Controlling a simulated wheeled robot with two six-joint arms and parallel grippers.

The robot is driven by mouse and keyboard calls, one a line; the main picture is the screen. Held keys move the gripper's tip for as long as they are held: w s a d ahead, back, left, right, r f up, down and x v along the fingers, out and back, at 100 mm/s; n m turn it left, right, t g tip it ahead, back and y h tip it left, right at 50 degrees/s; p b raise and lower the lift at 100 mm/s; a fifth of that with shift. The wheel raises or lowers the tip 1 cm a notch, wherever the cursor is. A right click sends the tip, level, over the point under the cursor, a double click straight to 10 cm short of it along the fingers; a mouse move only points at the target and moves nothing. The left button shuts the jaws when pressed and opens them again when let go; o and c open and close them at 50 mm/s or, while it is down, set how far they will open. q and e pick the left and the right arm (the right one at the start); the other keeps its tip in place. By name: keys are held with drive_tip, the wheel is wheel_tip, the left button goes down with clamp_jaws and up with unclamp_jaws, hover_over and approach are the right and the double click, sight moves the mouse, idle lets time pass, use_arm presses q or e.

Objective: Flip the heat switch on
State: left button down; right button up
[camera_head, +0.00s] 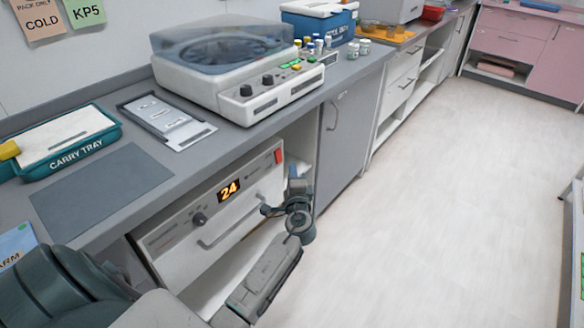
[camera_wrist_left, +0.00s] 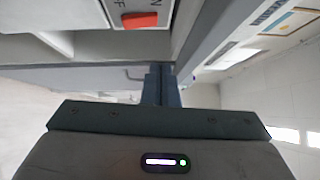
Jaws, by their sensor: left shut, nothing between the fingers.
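The heat switch (camera_head: 279,156) is a small red rocker at the upper right of the white warmer's front panel, under the counter. It also shows near the top of the left wrist view (camera_wrist_left: 140,21), beside partly cut-off lettering. I cannot tell which way it is tipped. The warmer's display (camera_head: 229,190) glows orange with 24. My left gripper (camera_head: 292,178) is just right of the panel's right end, a little below the switch and apart from it. In the left wrist view its fingers (camera_wrist_left: 160,72) are together with nothing between them. My right gripper is not in view.
The counter edge overhangs the warmer (camera_head: 165,243), which has a dark knob (camera_head: 199,219) and a bar handle (camera_head: 235,232). A grey cabinet door (camera_head: 345,130) stands right of the gripper. A centrifuge (camera_head: 235,75) and carry tray (camera_head: 70,145) stand above. The floor (camera_head: 430,200) is clear.

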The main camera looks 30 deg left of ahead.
use_arm(q)
drive_tip(key=v, duration=0.2)
drive_tip(key=r+v, duration=0.1)
drive_tip(key=v, duration=0.1)
drive_tip(key=shift+s+d, duration=0.2)
drive_tip(key=shift+d, duration=0.1)
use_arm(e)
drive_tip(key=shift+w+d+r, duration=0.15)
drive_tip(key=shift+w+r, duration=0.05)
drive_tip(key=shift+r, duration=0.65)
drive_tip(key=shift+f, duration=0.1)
